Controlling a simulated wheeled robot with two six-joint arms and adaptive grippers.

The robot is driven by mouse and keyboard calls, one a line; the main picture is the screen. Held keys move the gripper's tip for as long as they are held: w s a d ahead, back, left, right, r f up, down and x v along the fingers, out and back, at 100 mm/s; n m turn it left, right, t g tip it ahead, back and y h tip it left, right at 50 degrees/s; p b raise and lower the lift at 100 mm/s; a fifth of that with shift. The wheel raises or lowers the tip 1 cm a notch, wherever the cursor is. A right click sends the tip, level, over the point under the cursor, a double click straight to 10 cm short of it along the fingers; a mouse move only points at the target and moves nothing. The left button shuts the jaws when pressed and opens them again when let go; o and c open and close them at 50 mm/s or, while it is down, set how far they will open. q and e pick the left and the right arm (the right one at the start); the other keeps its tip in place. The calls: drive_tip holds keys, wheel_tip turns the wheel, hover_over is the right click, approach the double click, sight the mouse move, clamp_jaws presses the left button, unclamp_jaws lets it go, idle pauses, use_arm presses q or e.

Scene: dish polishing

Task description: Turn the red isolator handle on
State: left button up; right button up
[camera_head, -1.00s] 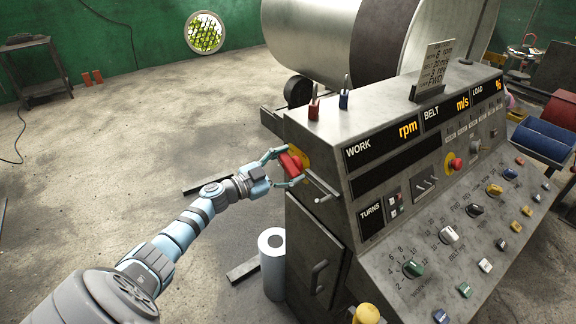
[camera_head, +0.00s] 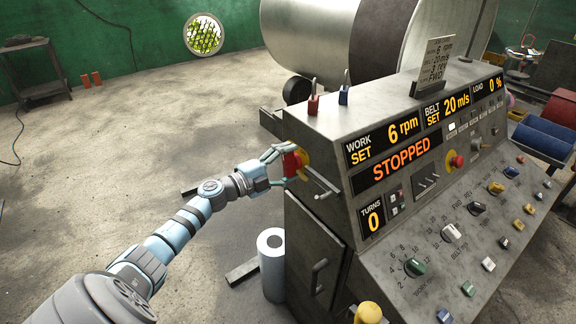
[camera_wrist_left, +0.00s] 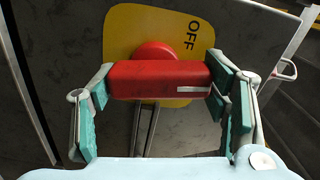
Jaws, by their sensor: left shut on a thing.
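The red isolator handle (camera_head: 291,161) is on the left side of the grey control console (camera_head: 372,117), on a yellow plate. In the left wrist view the handle (camera_wrist_left: 160,80) lies across the picture in front of the yellow plate (camera_wrist_left: 124,28), where the word OFF shows at the upper right. My left gripper (camera_head: 284,163) is shut on the handle, with teal finger pads (camera_wrist_left: 161,88) at its two ends. The displays (camera_head: 400,160) are lit and read 6 rpm, 20 m/s, 0 %, STOPPED and TURNS 0. My right gripper is not in view.
A white roll (camera_head: 271,262) stands on the floor below my left arm. A lever (camera_head: 321,188) sticks out beside the handle. A yellow knob (camera_head: 368,313) is at the console's lower front. Open floor lies to the left.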

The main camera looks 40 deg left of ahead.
use_arm(q)
drive_tip(key=shift+m+b, duration=0.35)
drive_tip(key=shift+m, duration=0.75)
drive_tip(key=o, duration=1.2)
drive_tip(key=shift+c, duration=0.2)
drive_tip(key=v, duration=1.2)
